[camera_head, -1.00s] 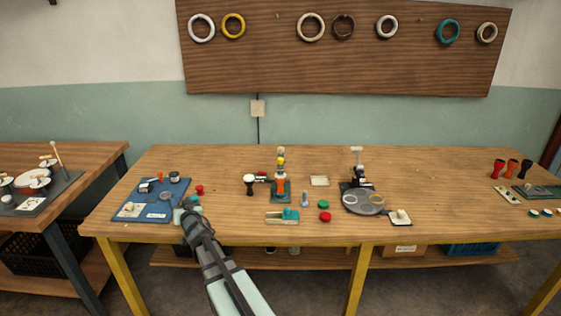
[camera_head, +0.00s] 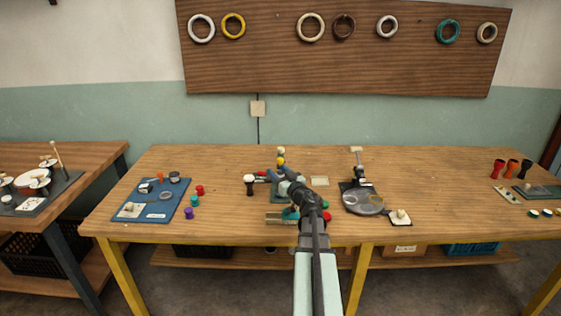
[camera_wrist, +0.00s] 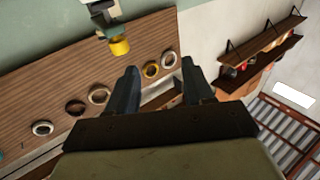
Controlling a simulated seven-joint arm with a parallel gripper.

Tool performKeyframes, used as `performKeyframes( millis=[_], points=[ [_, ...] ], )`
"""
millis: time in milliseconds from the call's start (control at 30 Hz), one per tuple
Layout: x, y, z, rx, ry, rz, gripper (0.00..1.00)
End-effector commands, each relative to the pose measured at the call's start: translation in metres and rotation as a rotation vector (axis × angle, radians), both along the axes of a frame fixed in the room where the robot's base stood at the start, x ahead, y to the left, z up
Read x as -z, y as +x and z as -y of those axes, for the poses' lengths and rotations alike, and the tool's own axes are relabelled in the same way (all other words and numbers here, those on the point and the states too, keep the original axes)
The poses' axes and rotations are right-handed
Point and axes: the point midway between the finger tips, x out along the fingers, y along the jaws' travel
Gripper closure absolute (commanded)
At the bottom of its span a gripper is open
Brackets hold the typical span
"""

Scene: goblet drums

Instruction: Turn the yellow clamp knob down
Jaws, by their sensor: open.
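The yellow clamp knob (camera_head: 281,161) sits near the top of a small upright clamp stand at the middle of the table. In the wrist view the yellow knob (camera_wrist: 119,46) hangs under a pale and dark clamp part, beyond the left fingertip and apart from it. My gripper (camera_wrist: 160,82) is open, with nothing between its two fingers.
A blue mat (camera_head: 178,201) with small parts lies left. A black goblet-shaped piece (camera_head: 249,184) stands left of the clamp. A round grey plate (camera_head: 362,202) on a stand is to the right.

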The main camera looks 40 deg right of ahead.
Motion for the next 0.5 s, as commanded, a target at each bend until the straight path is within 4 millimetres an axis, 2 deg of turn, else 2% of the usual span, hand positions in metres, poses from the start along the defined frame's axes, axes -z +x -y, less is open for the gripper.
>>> performKeyframes(
  millis=[33,100,233,367,500],
  points=[
    [0.0,-0.014,0.012,0.003,-0.006,-0.013,0.48],
    [0.0,-0.029,0.024,0.001,-0.01,-0.032,0.48],
    [0.003,-0.05,0.039,-0.001,-0.011,-0.063,0.48],
    [0.005,-0.06,0.046,-0.004,-0.011,-0.081,0.48],
    [0.006,-0.057,0.05,-0.005,-0.01,-0.087,0.48]
  ],
)
